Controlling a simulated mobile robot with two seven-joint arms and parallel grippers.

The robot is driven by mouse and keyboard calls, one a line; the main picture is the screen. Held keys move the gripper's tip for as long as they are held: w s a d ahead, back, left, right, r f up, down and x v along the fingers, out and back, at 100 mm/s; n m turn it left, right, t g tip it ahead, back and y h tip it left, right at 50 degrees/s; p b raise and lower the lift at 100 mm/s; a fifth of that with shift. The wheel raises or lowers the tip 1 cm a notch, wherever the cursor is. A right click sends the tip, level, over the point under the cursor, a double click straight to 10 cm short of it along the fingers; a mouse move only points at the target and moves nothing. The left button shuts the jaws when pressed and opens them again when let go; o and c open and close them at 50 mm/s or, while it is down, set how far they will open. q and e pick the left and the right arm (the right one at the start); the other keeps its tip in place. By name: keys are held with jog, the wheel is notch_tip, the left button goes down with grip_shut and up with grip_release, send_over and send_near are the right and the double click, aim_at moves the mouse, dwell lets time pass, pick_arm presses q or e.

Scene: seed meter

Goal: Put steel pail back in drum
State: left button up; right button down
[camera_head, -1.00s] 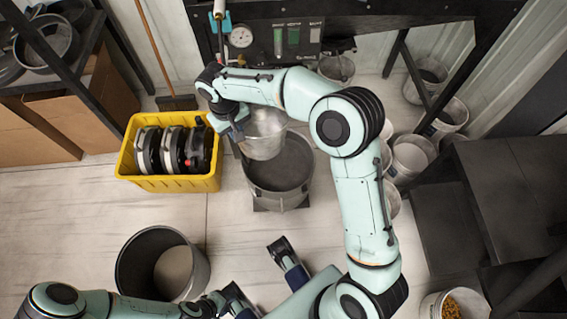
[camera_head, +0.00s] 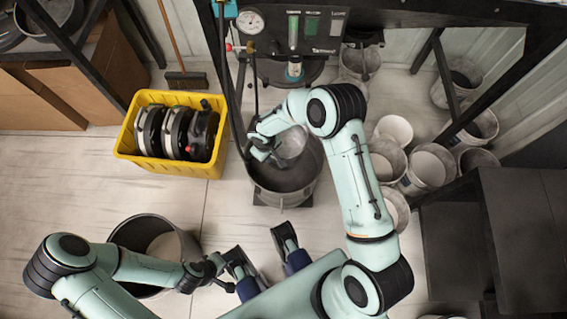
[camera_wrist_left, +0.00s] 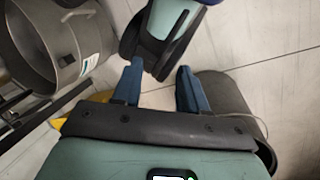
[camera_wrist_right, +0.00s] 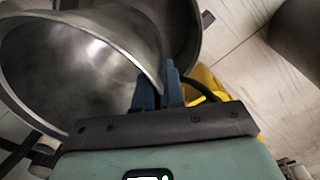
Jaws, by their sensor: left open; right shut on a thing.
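The steel pail (camera_head: 291,142) is a shiny metal bowl-like vessel, tilted, at the mouth of the grey drum (camera_head: 283,199). In the head view it overlaps the drum's opening; how deep it sits I cannot tell. My right gripper (camera_head: 264,147) is shut on the pail's rim. The right wrist view shows the fingers (camera_wrist_right: 159,88) at the rim of the pail (camera_wrist_right: 75,55), with the drum's wall (camera_wrist_right: 188,30) behind. My left gripper (camera_head: 236,275) is low in the head view, away from the pail. Its fingers (camera_wrist_left: 158,90) are open and empty.
A yellow crate (camera_head: 138,171) with several round discs stands left of the drum. A dark open bucket (camera_head: 187,240) is on the floor beside my left arm. A panel with a gauge (camera_head: 251,21) is behind the drum. Several buckets (camera_head: 432,165) crowd the right.

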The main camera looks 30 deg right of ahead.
pick_arm(q)
jog(key=w+a+f+t+y+b, duration=0.1)
jog(key=w+a+f+b, duration=0.3)
jog(key=w, duration=0.4)
jog(key=shift+f+n+t+b, duration=0.3)
jog(key=shift+f+t+b, duration=0.35)
jog(key=shift+f, duration=0.25)
pick_arm(e)
notch_tip(320, 180, down, 22)
jog(key=shift+s+a, duration=0.2)
jog(key=shift+s, duration=0.25)
pick_arm(q)
jog(key=shift+s, duration=0.1)
pick_arm(e)
jog(key=shift+f, duration=0.1)
jog(key=shift+f, duration=0.1)
jog(key=c, duration=1.2)
grip_release()
jog(key=shift+c, duration=0.2)
pick_arm(q)
jog(key=shift+f, duration=0.15)
